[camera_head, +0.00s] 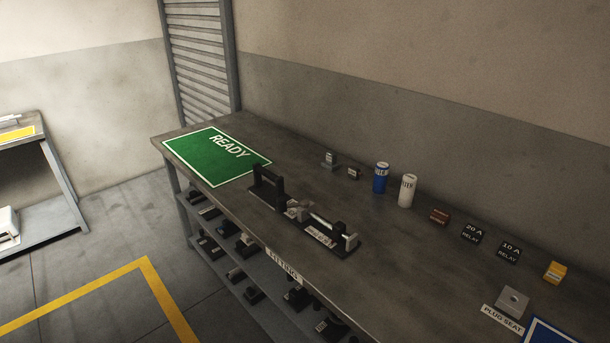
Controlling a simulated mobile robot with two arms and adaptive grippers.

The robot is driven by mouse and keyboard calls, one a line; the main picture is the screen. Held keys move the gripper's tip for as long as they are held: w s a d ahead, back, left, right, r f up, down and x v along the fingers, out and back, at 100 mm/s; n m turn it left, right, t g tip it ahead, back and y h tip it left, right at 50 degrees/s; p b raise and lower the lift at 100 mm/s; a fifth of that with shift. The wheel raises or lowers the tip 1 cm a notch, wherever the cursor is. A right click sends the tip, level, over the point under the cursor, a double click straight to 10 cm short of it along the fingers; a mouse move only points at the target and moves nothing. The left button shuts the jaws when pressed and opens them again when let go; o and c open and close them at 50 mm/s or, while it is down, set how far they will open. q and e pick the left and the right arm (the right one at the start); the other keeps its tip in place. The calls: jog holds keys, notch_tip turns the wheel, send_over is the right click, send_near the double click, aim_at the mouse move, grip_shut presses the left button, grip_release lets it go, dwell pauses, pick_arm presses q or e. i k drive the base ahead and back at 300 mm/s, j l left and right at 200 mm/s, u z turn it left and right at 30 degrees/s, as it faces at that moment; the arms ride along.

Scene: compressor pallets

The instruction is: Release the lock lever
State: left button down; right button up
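A dark fixture (343,251) stands near the front edge of the grey workbench, with a light label on its base. A pale bar-like part (325,222) lies on it between upright dark and grey blocks. To its left stands a black handle-shaped bracket (268,186), with small grey metal parts (297,210) between the two. I cannot tell for sure which of these parts is the lock lever, nor its position. Neither of my grippers is in view.
The workbench (210,290) holds a green READY mat (216,156), a blue can (381,178), a white can (407,190), relays (472,233) and a plug seat (513,300). Several dark parts fill the shelf below. Bench surface between fixture and cans is clear.

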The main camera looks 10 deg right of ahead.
aim_at(281, 203)
jog(key=i+j+z, duration=0.6)
jog(key=i, duration=0.2)
